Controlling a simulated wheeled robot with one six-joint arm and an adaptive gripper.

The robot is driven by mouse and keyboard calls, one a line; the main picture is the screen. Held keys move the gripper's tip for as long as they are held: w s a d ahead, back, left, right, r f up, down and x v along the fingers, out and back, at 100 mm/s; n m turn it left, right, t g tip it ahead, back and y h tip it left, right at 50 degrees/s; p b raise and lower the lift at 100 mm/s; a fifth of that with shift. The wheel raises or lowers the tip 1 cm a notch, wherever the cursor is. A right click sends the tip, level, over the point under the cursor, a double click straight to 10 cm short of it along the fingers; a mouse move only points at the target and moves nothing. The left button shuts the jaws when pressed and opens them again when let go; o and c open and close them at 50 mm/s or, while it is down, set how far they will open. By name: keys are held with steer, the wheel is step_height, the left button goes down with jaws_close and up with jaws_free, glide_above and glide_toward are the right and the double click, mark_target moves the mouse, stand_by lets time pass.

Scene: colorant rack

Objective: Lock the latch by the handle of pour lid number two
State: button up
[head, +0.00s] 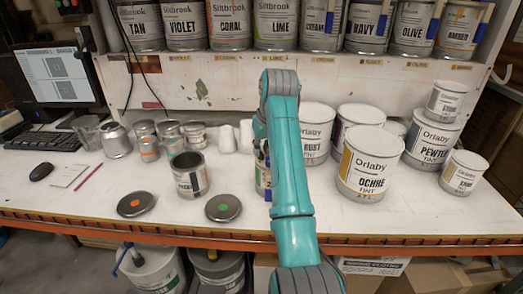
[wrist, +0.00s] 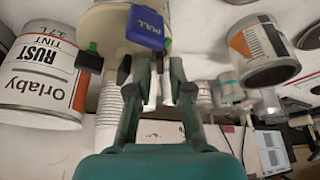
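A can with a pour lid (wrist: 108,35) fills the upper middle of the wrist view, which is turned upside down. A blue handle marked PULL (wrist: 147,28) sticks out from it, with small green parts beside it. My gripper (wrist: 155,72) is open, its two dark fingers apart just below the blue handle in the picture; whether they touch it I cannot tell. In the head view my teal arm hides most of this can (head: 262,172); only a strip shows on the bench. My fingers are hidden there, and I cannot read a lid number.
An Orlaby RUST can (wrist: 38,80) stands close beside; the OCHRE can (head: 370,163) is to the right. An open can (head: 189,175) and two loose lids (head: 223,208), (head: 136,204) are on the left. Several Siltbrook cans line the shelf above. The bench's front left is clear.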

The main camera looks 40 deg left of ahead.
steer(key=shift+x, duration=0.8)
jaws_close()
steer(key=shift+s+m+t+h, duration=0.1)
steer(key=shift+m+t+h, duration=0.25)
steer(key=shift+m, duration=0.85)
steer(key=shift+m+t+h, duration=0.25)
steer(key=shift+m+h, duration=0.1)
steer(key=shift+m, duration=0.85)
jaws_free()
